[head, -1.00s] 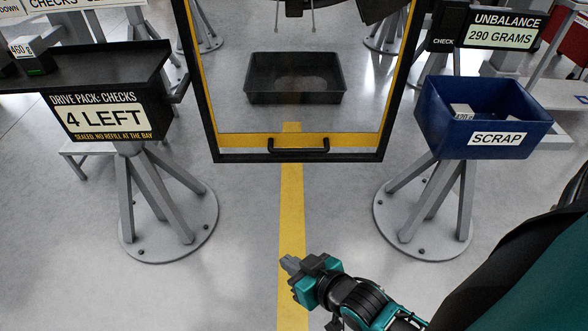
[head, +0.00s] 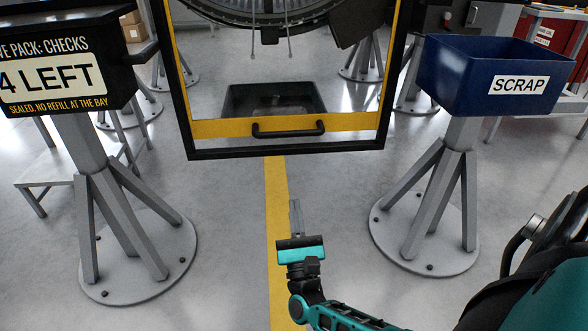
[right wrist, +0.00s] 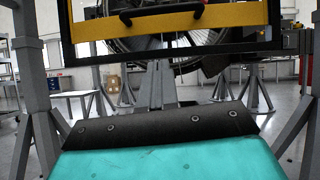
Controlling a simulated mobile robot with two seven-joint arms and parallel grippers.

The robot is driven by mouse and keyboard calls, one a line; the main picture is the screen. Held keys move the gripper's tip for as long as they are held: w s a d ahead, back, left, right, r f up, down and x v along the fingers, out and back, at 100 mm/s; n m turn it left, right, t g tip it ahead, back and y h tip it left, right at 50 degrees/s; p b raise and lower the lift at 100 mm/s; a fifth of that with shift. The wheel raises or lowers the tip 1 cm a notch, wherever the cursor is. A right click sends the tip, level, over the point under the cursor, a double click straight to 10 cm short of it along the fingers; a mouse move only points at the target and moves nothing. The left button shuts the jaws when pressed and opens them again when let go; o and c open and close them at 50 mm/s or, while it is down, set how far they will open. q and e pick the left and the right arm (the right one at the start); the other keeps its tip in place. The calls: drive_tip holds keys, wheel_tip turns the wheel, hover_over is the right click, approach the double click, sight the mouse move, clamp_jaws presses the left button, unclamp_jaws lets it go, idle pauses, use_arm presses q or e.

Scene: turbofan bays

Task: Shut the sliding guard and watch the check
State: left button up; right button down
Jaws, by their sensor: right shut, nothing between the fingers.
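The sliding guard (head: 350,122) is a clear panel in a black frame with a yellow lower band. Its black bar handle (head: 288,129) sits on that band. The guard hangs in front of the fan, and its lower part also shows in the right wrist view (right wrist: 230,17). My right gripper (head: 295,205) is shut and empty, fingers pointing forward, below the guard and apart from the handle. In the right wrist view its fingers (right wrist: 160,85) point toward the space under the guard's lower edge. The left gripper is not in view.
A drive pack stand reading "4 LEFT" (head: 50,75) is on the left. A blue scrap bin (head: 455,75) on a stand is on the right. A black tray (head: 235,103) shows behind the guard. Floor between the stands is clear along a yellow line (head: 278,215).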

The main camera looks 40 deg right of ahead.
drive_tip(key=shift+m+h, duration=0.4)
drive_tip(key=shift+m, duration=0.4)
drive_tip(key=x, duration=0.4)
drive_tip(key=s+r+x, duration=0.1)
drive_tip(key=x, duration=0.3)
drive_tip(key=r+x, duration=0.1)
drive_tip(key=x, duration=0.4)
drive_tip(key=shift+s, duration=0.3)
